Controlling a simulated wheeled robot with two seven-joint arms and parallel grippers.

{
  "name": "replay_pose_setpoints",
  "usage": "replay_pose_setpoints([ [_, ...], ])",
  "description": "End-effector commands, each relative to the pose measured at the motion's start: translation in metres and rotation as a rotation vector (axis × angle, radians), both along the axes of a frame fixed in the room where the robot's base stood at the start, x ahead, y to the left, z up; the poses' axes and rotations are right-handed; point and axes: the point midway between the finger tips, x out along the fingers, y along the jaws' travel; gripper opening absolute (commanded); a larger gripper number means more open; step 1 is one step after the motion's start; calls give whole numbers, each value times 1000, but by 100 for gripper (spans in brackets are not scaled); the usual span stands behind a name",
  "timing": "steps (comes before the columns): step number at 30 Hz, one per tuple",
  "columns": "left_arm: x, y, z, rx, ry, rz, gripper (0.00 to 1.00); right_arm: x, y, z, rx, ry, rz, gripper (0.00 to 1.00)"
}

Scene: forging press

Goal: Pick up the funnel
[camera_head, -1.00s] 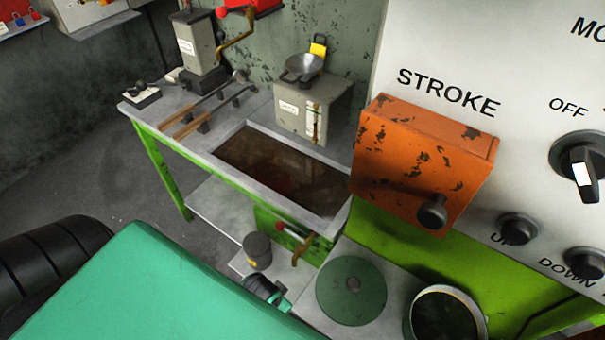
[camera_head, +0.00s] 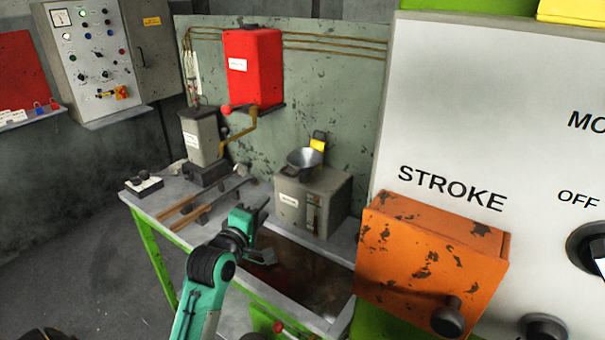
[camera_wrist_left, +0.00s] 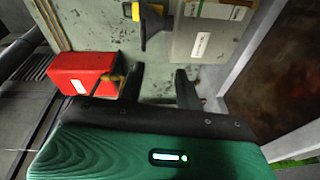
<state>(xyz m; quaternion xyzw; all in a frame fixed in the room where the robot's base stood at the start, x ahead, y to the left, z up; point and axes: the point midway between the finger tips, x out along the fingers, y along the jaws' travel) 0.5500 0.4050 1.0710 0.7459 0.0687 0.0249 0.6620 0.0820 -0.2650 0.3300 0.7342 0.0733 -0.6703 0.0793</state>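The funnel (camera_head: 304,160) is a metal, bowl-shaped piece on top of a grey box (camera_head: 318,200) at the back of the green-framed bench. A yellow tag stands just behind it. My left gripper (camera_head: 264,232) is in front of and below the funnel, over the dark bench basin, apart from the box. In the left wrist view the two dark fingers of my left gripper (camera_wrist_left: 158,86) are spread with nothing between them. A dark funnel shape (camera_wrist_left: 152,20) with yellow beside it shows at the top there, beyond the fingertips. My right gripper is not in view.
The orange box (camera_head: 430,265) on the press panel stands to the right. A red wall box (camera_head: 253,66) with a crank is above left of the funnel. Long-handled tongs (camera_head: 188,211) lie on the bench's left part. The space above the basin (camera_head: 318,282) is open.

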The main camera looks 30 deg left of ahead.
Motion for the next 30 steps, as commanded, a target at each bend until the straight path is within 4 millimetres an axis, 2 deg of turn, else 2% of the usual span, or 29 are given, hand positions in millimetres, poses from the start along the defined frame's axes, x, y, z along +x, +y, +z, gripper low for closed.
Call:
replay_pose_setpoints([
  [3, 5, 12, 16, -73, -69, 22, 35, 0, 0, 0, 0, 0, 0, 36],
  [6, 14, 15, 20, -88, -84, 26, 35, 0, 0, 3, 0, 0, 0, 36],
  [15, 71, 23, 21, -87, -79, 23, 35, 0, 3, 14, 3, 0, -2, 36],
  [25, 97, 28, 22, -84, -78, 23, 35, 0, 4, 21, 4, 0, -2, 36],
  [30, 121, 32, 28, -83, -78, 23, 35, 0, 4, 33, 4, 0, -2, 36],
])
